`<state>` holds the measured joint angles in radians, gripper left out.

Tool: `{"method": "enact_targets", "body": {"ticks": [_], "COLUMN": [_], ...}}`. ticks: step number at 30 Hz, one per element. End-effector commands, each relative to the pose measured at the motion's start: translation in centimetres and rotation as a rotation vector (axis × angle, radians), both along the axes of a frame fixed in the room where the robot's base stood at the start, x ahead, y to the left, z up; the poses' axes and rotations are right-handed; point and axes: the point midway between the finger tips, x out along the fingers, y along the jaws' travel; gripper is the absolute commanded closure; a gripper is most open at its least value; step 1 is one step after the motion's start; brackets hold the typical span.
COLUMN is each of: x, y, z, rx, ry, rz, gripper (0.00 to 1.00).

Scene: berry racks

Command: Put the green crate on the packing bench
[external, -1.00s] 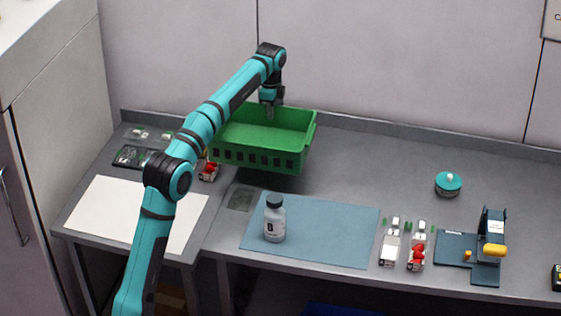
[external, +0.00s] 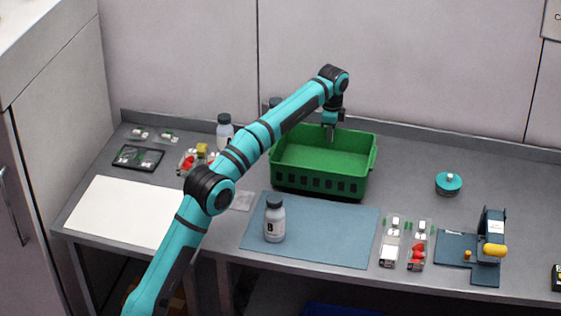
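The green crate (external: 322,184) is upright and looks empty, behind the blue mat on the grey bench (external: 410,172). Its underside is at or just above the bench top; I cannot tell whether it touches. My gripper (external: 330,135) points down at the crate's far wall and appears shut on its rim. The fingertips are small and partly hidden by the crate.
A white bottle (external: 274,222) stands on the blue mat (external: 335,235) in front of the crate. Another bottle (external: 224,130) stands behind my arm. Berry packs (external: 391,243), a teal round pot (external: 448,183) and a blue stand (external: 487,250) are to the right. Bench between crate and pot is clear.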

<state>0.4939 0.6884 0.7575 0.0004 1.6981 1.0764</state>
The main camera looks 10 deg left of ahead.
Motion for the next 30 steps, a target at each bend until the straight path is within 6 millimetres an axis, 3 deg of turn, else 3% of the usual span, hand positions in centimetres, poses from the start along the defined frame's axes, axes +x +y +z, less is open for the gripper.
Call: {"method": "enact_targets", "body": {"ticks": [6, 18, 21, 22, 30], "x": [-0.1, 0.0, 0.0, 0.0, 0.0], "y": [0.1, 0.1, 0.0, 0.0, 0.0], "z": [-1.3, -1.7, -1.7, -1.7, -1.6], "rx": [-0.001, -0.001, -0.001, 0.000, -0.001], "ry": [-0.002, -0.001, -0.001, -0.001, -0.001], "rz": [0.000, 0.000, 0.000, 0.000, 0.000], "gripper": [1.00, 1.00, 0.77, 0.75, 0.75]}}
